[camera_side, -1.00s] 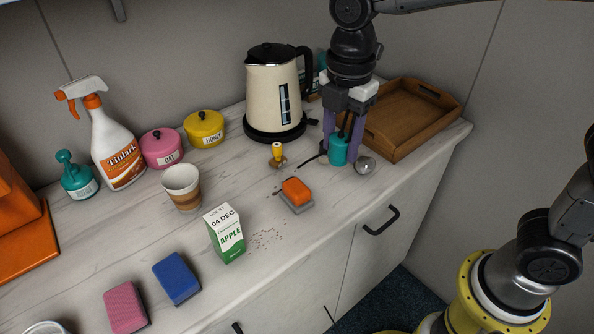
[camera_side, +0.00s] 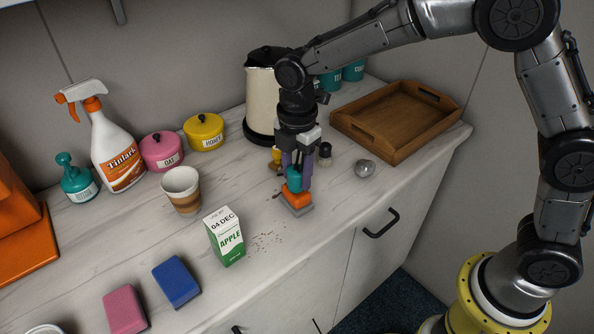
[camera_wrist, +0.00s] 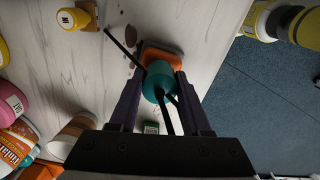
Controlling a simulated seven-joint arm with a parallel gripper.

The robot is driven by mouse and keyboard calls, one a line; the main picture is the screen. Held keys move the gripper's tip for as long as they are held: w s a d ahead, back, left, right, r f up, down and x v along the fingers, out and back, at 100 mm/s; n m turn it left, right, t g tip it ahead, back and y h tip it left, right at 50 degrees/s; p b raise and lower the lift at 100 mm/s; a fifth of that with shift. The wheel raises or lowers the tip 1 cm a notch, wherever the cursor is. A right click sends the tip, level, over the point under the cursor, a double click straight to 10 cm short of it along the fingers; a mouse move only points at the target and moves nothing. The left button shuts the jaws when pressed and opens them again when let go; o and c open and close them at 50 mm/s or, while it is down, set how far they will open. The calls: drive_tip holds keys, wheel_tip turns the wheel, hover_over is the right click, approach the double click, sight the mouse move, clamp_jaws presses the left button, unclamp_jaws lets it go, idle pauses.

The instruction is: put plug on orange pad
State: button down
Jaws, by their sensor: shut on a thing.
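The plug (camera_side: 293,180) is a small teal cylinder with a dark cord or stem. My gripper (camera_side: 297,182) has its purple fingers shut around it, and it hangs over the orange pad (camera_side: 297,198). The pad is a small orange block on a grey base on the counter. In the wrist view the plug (camera_wrist: 157,80) sits between the fingertips (camera_wrist: 163,86) and overlaps the near part of the orange pad (camera_wrist: 166,57). I cannot tell whether the plug's underside touches the pad.
A kettle (camera_side: 259,95) and a yellow-handled stamp (camera_side: 276,153) stand behind my gripper. A green-and-white carton (camera_side: 226,240) and a paper cup (camera_side: 183,190) stand left. A silver ball (camera_side: 365,169) and a wooden tray (camera_side: 440,103) are right. The counter's front edge is close.

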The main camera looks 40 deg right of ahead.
sight(297, 168)
drive_tip(key=shift+f, duration=0.15)
drive_tip(key=shift+c, duration=1.8)
unclamp_jaws()
wheel_tip(297, 168, up, 11)
drive_tip(key=shift+r, duration=0.1)
drive_tip(key=s+d+r+m+t, duration=0.1)
drive_tip(key=s+d+r+m, duration=0.4)
drive_tip(key=s+d, duration=0.1)
drive_tip(key=s+d+f+m+t, duration=0.2)
drive_tip(key=s+d+m, duration=0.3)
drive_tip(key=s+m, duration=0.2)
drive_tip(key=s+d+f+m+t, duration=0.2)
drive_tip(key=s+d+m, duration=0.2)
drive_tip(key=s+m, duration=0.3)
drive_tip(key=s, duration=0.5)
drive_tip(key=shift+d+m+t, duration=0.3)
drive_tip(key=shift+d+m, duration=0.1)
